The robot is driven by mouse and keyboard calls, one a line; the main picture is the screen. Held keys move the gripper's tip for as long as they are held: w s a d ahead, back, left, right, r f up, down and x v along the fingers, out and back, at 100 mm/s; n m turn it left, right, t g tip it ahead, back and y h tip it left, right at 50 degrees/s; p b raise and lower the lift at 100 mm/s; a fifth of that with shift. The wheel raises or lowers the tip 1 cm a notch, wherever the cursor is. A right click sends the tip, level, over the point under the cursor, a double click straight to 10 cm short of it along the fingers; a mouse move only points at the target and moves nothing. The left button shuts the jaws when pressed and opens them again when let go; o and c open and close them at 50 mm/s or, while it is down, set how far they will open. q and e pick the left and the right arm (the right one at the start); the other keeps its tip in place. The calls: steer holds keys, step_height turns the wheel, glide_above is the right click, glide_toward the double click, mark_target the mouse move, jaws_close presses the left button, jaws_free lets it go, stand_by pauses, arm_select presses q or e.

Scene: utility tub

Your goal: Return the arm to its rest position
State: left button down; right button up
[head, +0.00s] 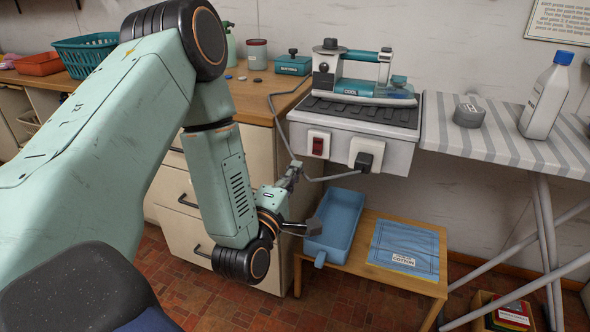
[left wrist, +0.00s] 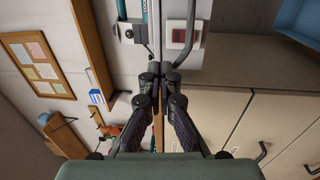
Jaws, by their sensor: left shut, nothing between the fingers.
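My left arm (head: 205,150) comes in from the left of the head view and bends down in front of the cabinet drawers. Its gripper (head: 294,170) points up beside the grey switch box and is small in this view. In the left wrist view the gripper's fingers (left wrist: 161,72) are together, with nothing visible between them. The tips are near the wall box with the red switch (left wrist: 182,37); whether they touch it cannot be told. My right gripper is not in view.
An iron (head: 365,80) stands on the switch box (head: 395,150). A blue tray (head: 338,222) and a cotton-labelled cloth (head: 405,246) lie on a low wooden stool, close to my wrist. An ironing board (head: 495,140) with a bottle (head: 545,97) stands at right. Drawers (head: 180,215) are behind my forearm.

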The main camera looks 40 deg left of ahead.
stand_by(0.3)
arm_select(q)
steer(key=s+d+f+m+g+h, duration=0.1)
steer(key=s+d+f+m+g, duration=0.1)
steer(key=s+f+m+g, duration=0.3)
steer(key=s+d+f+m+g+h, duration=0.1)
steer(key=d+f+m+g+h, duration=0.2)
steer(key=f, duration=0.4)
steer(key=s+d+f+m+g, duration=0.2)
steer(key=s+f+m, duration=0.25)
steer(key=f, duration=0.25)
steer(key=s+d+f+m+g+p, duration=0.1)
steer(key=s+d+f+m+g, duration=0.1)
steer(key=s, duration=0.8)
steer(key=s+d+f+m+g, duration=0.2)
steer(key=s+f+m+g, duration=0.3)
steer(key=s, duration=0.6)
steer(key=shift+s+f+m+g+p, duration=0.25)
steer(key=shift+m+g+p, duration=0.1)
steer(key=shift+g, duration=0.65)
